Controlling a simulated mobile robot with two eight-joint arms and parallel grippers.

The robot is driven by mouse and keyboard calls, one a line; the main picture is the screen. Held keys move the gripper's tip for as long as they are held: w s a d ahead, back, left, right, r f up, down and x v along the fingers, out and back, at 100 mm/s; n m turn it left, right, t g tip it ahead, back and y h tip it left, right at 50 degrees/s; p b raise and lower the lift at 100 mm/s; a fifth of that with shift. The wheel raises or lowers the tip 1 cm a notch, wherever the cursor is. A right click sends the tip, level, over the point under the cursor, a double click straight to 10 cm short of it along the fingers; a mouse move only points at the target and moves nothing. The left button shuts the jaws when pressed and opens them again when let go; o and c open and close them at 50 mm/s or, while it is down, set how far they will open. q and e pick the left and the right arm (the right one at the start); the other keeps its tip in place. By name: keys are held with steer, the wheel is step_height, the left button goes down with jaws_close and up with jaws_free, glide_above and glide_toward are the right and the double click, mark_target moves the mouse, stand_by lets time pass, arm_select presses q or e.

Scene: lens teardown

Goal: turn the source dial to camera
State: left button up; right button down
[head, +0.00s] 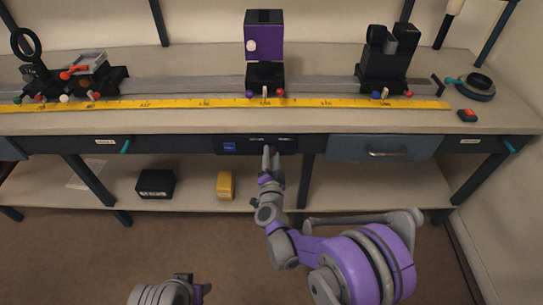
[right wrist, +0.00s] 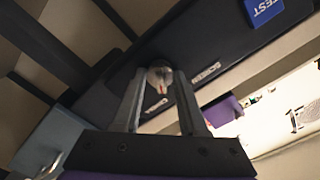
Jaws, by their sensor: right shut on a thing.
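The source dial (right wrist: 158,77) is a small pale knob with a red-orange mark, on the dark front panel (head: 255,144) under the bench top. My right gripper (right wrist: 159,82) is shut on the dial, one finger on each side. In the head view my right gripper (head: 269,152) reaches up to the panel and hides the dial. In the right wrist view a SCREEN label (right wrist: 205,74) is beside the dial, on the side toward the blue TEST label (right wrist: 264,10). I cannot read a camera label.
On the bench are a rail (head: 190,84), a yellow ruler (head: 170,103) and a purple unit (head: 264,40). A drawer (head: 382,147) is right of the panel. A black box (head: 156,184) and a yellow block (head: 225,185) sit on the lower shelf.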

stand_by(0.3)
steer(key=shift+c, duration=2.2)
jaws_free()
steer(key=s+p, duration=0.1)
steer(key=s, duration=1)
steer(key=shift+w, duration=0.1)
